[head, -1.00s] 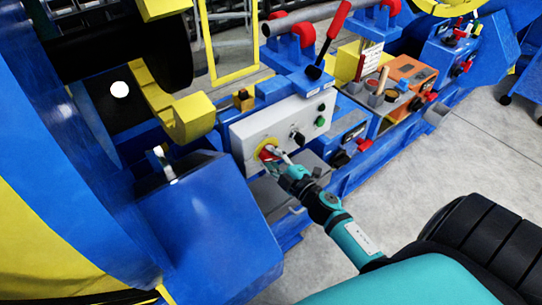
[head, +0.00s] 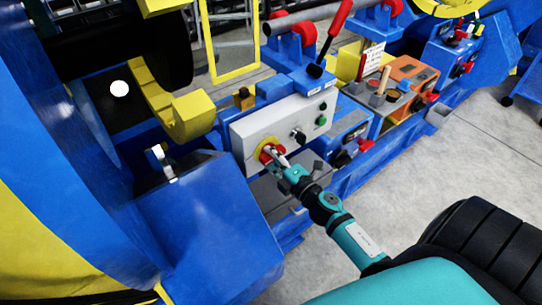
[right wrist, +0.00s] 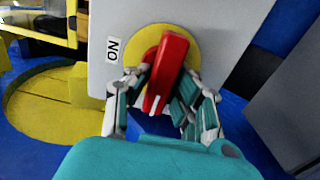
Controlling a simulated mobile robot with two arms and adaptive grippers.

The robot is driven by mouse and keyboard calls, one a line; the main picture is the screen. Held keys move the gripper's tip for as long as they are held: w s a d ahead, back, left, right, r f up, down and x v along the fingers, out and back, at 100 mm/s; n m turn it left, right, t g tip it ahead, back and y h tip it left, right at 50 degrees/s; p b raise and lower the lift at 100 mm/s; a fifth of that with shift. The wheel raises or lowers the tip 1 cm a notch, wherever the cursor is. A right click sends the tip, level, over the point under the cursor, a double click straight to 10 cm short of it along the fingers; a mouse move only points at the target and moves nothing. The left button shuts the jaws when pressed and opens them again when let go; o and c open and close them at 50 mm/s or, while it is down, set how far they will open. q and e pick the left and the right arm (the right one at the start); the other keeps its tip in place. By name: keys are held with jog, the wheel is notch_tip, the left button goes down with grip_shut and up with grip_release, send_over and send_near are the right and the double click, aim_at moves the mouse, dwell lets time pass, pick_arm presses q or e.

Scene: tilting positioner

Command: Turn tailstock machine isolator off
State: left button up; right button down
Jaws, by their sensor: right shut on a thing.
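The tailstock machine isolator has a red handle (right wrist: 167,72) on a round yellow plate (right wrist: 141,50). It sits at the left end of a light grey control box (head: 284,121). My right gripper (right wrist: 160,92) is shut on the red handle, with fingers on both sides of it. In the head view the right gripper (head: 277,160) partly covers the handle. In the right wrist view the handle is tilted slightly from upright, with a white mark near its lower end. An ON label (right wrist: 114,49) is left of the plate. My left gripper is not in view.
A black knob (head: 299,136) and a green button (head: 321,120) are on the same box, right of the isolator. A red-handled lever (head: 337,22) rises behind it. A blue housing (head: 210,220) stands close on the left. Grey floor is open at right.

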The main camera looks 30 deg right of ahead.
jog(key=shift+f, duration=0.1)
jog(key=c, duration=1.2)
grip_release()
jog(key=shift+o, duration=0.2)
jog(key=shift+s, duration=0.1)
jog(key=s, duration=1.2)
jog(key=shift+d, duration=0.45)
